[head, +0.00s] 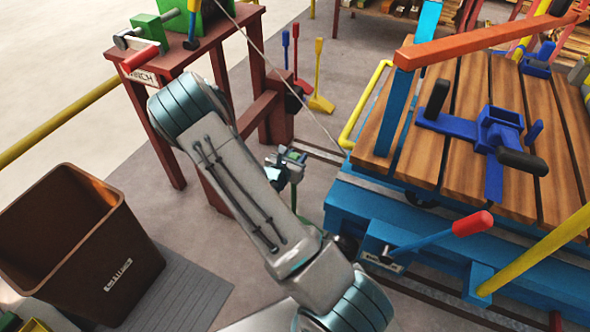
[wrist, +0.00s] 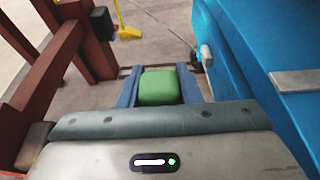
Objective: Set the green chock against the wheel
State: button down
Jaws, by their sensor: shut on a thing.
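The green chock (wrist: 158,87) is a small green block with rounded edges, seen in the wrist view between the two blue-grey fingers of my gripper (wrist: 158,92). My gripper is shut on it. In the head view, my gripper (head: 287,165) hangs between the winch stand and the blue cart (head: 340,205), left of the cart's near corner. The chock is not clear there. In the wrist view, the cart's blue side (wrist: 250,75) runs along the right. No contact between chock and wheel shows.
The red-brown winch stand (head: 262,110) is close on the left, with a cable running to the cart. Coloured upright tools (head: 319,95) stand behind. A red-tipped lever (head: 440,238) sticks out from the cart. A brown bin (head: 75,240) stands front left.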

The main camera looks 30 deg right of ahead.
jog(key=shift+f+b, duration=0.75)
jog(key=shift+f, duration=1.55)
jog(key=c, duration=1)
grip_release()
jog(key=shift+c, duration=0.2)
